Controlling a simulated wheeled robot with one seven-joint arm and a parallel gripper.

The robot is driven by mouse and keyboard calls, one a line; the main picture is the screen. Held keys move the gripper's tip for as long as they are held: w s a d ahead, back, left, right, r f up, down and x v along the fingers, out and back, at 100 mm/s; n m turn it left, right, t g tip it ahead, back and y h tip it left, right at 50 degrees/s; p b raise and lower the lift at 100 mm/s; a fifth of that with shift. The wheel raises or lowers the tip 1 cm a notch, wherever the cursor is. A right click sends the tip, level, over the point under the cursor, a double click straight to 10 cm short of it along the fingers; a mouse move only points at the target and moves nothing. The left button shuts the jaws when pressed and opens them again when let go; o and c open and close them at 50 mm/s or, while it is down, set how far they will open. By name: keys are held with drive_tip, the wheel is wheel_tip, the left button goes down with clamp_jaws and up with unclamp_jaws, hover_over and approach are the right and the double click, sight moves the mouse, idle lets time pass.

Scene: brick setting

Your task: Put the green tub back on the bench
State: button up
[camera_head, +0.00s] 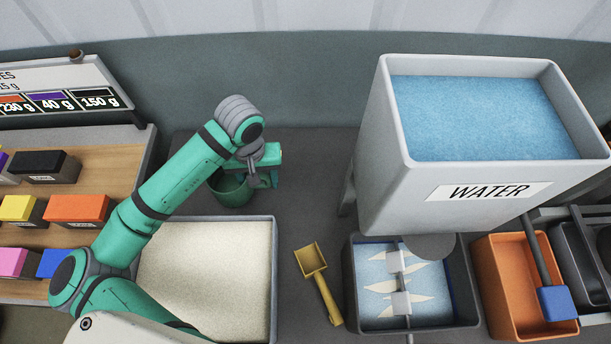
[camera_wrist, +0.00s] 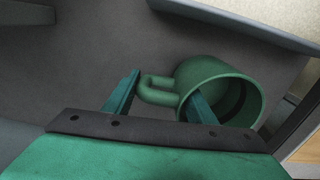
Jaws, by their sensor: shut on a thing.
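The green tub (camera_head: 231,192) is a mug-like vessel with a side handle, at the back of the dark grey bench (camera_head: 310,150), behind the sand tray. In the wrist view the tub (camera_wrist: 205,72) shows its open mouth towards the lower right. In the head view my gripper (camera_head: 268,175) is at the tub's right side, and my arm partly hides the tub. I cannot tell whether the tub's base touches the bench.
The tray of pale sand (camera_head: 215,270) is in front of the tub. A yellow scoop (camera_head: 317,275) lies right of it. A large water tank (camera_head: 400,190) stands above a dark bin (camera_head: 460,285), beside an orange bin (camera_head: 500,270). Coloured blocks (camera_head: 80,208) sit left.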

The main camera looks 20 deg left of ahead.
drive_tip(key=w+d, duration=0.2)
drive_tip(key=d, duration=0.2)
drive_tip(key=w+d, duration=0.3)
drive_tip(key=d, duration=0.2)
drive_tip(key=w+d, duration=0.3)
drive_tip(key=d, duration=0.2)
drive_tip(key=shift+w+d+f, duration=0.1)
drive_tip(key=shift+d+f, duration=0.1)
drive_tip(key=shift+f, duration=1.5)
drive_tip(key=shift+f, duration=0.1)
drive_tip(key=o, duration=1.3)
wheel_tip(320, 180, up, 12)
